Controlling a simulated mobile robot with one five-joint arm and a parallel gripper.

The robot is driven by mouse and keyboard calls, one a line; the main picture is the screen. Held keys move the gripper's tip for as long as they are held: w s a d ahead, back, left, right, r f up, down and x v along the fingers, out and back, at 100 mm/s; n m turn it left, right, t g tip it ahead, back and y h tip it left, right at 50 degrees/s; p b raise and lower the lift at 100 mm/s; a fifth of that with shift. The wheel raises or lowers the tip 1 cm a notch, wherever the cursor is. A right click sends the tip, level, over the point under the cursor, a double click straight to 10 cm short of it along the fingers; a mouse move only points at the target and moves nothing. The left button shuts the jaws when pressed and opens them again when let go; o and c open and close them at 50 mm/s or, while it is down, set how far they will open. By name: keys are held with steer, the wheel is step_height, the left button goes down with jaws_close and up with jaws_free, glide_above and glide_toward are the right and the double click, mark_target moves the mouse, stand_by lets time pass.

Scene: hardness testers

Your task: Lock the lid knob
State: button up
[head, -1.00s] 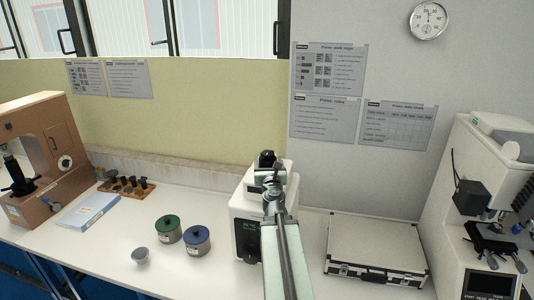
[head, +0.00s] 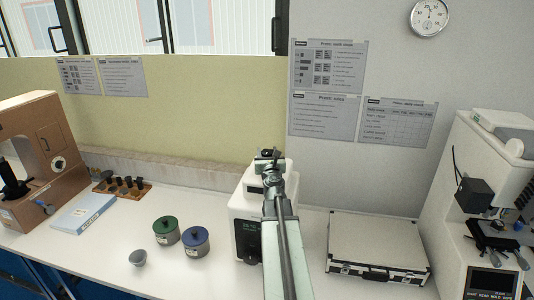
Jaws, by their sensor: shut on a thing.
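A white press-like machine (head: 248,225) with a dark front panel stands on the bench at centre, partly hidden behind my arm. A dark part (head: 268,154), apparently the lid knob, shows at its top. My gripper (head: 270,164) is at the top of this machine, at the far end of my arm, and is shut on what appears to be that knob. The fingers and the exact contact are small and mostly hidden by my wrist. I cannot tell the knob's angle.
A tan tester (head: 38,175) and a white tester (head: 480,160) stand at either end.

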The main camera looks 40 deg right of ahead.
steer(key=shift+a+m+g+h, duration=0.1)
steer(key=shift+m+g+h, duration=0.3)
steer(key=shift+h, duration=0.1)
steer(key=m+g+h, duration=0.2)
steer(key=g, duration=0.1)
steer(key=shift+w+m+h, duration=0.1)
steer(key=shift+m+h, duration=0.2)
steer(key=shift+m, duration=0.1)
steer(key=m+g+h, duration=0.1)
steer(key=m+g, duration=0.1)
steer(key=g, duration=0.2)
steer(key=m+g+h, duration=0.1)
steer(key=m+g, duration=0.2)
steer(key=g, duration=0.1)
steer(key=shift+h, duration=0.4)
steer(key=m+g, duration=0.3)
steer(key=g, duration=0.1)
steer(key=m+g+y, duration=0.1)
steer(key=m+g, duration=0.1)
steer(key=g, duration=0.2)
steer(key=shift+d+m+g, duration=0.2)
steer(key=shift+m+g, duration=0.2)
steer(key=shift+s+a+m+g+y, duration=0.1)
steer(key=shift+s+m+g+y, duration=0.05)
steer(key=shift+m+g+y, duration=0.85)
steer(key=shift+s+m+g+y, duration=0.1)
steer(key=shift+m+g+y, duration=0.5)
steer(key=shift+g, duration=0.7)
steer(key=shift+m, duration=0.3)
steer(key=o, duration=1.4)
